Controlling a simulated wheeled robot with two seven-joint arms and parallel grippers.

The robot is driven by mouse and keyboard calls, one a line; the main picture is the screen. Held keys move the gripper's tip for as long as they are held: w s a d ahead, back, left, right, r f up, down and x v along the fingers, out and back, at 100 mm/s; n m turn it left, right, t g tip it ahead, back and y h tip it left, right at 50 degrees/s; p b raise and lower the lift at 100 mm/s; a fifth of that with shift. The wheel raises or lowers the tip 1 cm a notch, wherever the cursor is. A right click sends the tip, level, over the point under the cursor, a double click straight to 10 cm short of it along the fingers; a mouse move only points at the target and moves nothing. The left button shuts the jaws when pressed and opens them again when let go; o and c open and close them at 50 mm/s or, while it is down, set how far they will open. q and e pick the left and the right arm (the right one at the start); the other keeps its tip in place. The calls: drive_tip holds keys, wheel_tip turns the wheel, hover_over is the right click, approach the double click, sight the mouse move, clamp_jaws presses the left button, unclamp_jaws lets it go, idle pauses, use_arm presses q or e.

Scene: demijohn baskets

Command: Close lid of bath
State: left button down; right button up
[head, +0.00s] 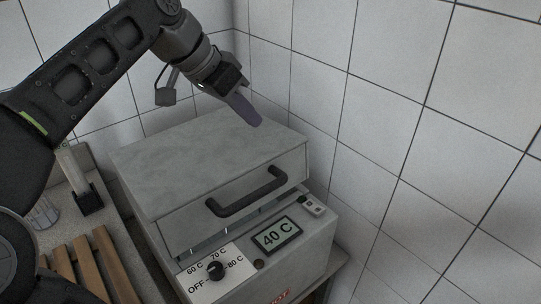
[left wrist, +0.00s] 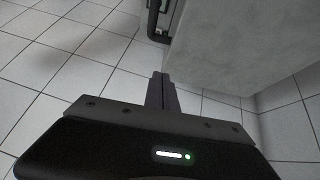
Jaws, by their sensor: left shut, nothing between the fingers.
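The bath (head: 323,240) is a grey box with a control panel, standing in the middle of the head view. Its grey lid (head: 190,150) lies over the top, with a black handle (head: 247,192) on its front face. A dark gap shows between the lid's lower front edge and the body. My left gripper (head: 250,115) is shut and empty, over the lid's far right part; I cannot tell if it touches. In the left wrist view the shut fingers (left wrist: 161,90) point toward the lid (left wrist: 235,45), with the handle (left wrist: 155,22) beyond. My right gripper is out of view.
The panel has a display (head: 277,237) reading 40 C and a black knob (head: 215,270). Tiled walls (head: 400,110) stand close behind and to the right. A bench at left holds wooden slats (head: 85,265) and a small black-based item (head: 88,200).

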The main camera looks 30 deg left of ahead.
use_arm(q)
hover_over(278, 173)
drive_tip(key=w+a, duration=0.1)
drive_tip(key=a, duration=0.1)
wheel_tip(278, 173, down, 8)
drive_tip(key=shift+w+r, duration=0.1)
drive_tip(key=shift+s+f, duration=0.25)
drive_tip(key=shift+f, duration=0.65)
drive_tip(key=shift+s+f, duration=0.25)
drive_tip(key=shift+f, duration=0.6)
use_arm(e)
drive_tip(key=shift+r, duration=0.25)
